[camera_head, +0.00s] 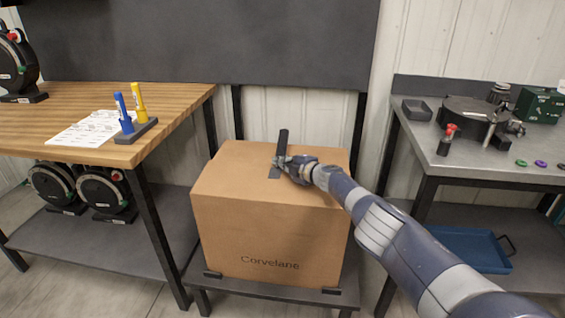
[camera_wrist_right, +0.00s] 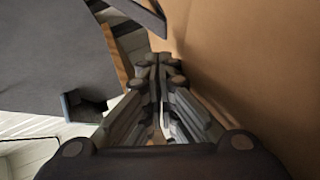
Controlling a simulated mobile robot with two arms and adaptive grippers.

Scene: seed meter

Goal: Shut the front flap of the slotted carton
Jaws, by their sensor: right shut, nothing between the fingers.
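The brown carton (camera_head: 265,235), marked "Corvelane", sits on a low dark stand. Its top (camera_head: 235,165) looks mostly flat and covered; I cannot make out a separate front flap edge. My right gripper (camera_head: 281,163) is at the carton's top middle, shut and empty, close to the strip; contact cannot be told. In the right wrist view its fingers (camera_wrist_right: 160,68) are together beside the brown cardboard (camera_wrist_right: 255,60). My left gripper is not in view.
A wooden bench (camera_head: 60,105) with a paper (camera_head: 85,130) and a pen holder (camera_head: 136,130) stands left. A grey metal table (camera_head: 460,160) with a black device (camera_head: 470,112) stands right. A dark panel (camera_head: 200,40) rises behind. My right arm crosses the carton's right side.

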